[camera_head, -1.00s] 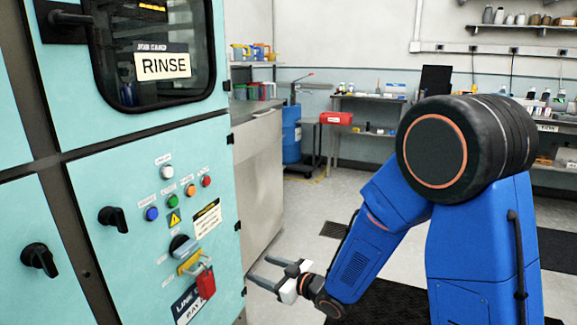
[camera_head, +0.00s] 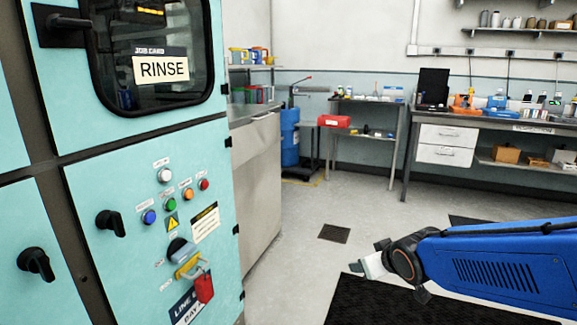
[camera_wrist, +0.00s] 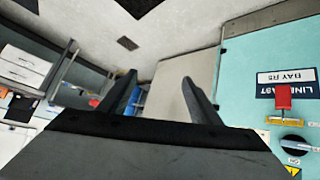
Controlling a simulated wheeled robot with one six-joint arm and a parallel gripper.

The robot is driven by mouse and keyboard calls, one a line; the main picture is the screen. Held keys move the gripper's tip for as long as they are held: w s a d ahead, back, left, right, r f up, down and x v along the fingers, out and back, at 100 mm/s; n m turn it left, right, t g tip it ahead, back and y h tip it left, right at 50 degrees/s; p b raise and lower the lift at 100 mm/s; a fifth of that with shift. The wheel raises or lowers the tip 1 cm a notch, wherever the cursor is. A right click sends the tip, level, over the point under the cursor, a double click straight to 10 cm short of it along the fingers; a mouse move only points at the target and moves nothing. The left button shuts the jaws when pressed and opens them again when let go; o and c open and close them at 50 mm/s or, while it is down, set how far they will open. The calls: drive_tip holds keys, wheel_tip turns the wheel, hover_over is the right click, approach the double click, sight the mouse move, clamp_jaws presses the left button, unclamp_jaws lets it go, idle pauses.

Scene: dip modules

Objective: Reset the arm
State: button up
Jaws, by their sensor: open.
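My gripper (camera_wrist: 160,98) is open in the wrist view, with its two dark fingers apart and nothing between them. In the head view my gripper (camera_head: 364,262) is at the lower middle right, at the end of my blue arm, over the floor and well clear of the teal cabinet (camera_head: 112,172). Its fingers are small and partly turned away there. A red padlock (camera_head: 204,287) hangs on the yellow hasp of the cabinet's isolator switch. The padlock also shows in the wrist view (camera_wrist: 283,97).
A metal counter (camera_head: 257,180) stands behind the cabinet. A workbench (camera_head: 470,122) with drawers and a side table with a red box (camera_head: 333,121) stand at the back. A dark mat (camera_head: 385,303) lies on the floor. The floor between is clear.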

drive_tip(key=s+d+r+m+g, duration=0.1)
drive_tip(key=s+d+m+g, duration=0.1)
drive_tip(key=s, duration=1)
drive_tip(key=s+d+r+m+g+h, duration=0.1)
drive_tip(key=s+d, duration=0.4)
drive_tip(key=s, duration=0.7)
drive_tip(key=shift+d+m+g, duration=0.25)
drive_tip(key=shift+m+g, duration=0.35)
drive_tip(key=shift+g, duration=0.3)
drive_tip(key=shift+r, duration=0.1)
idle(1.0)
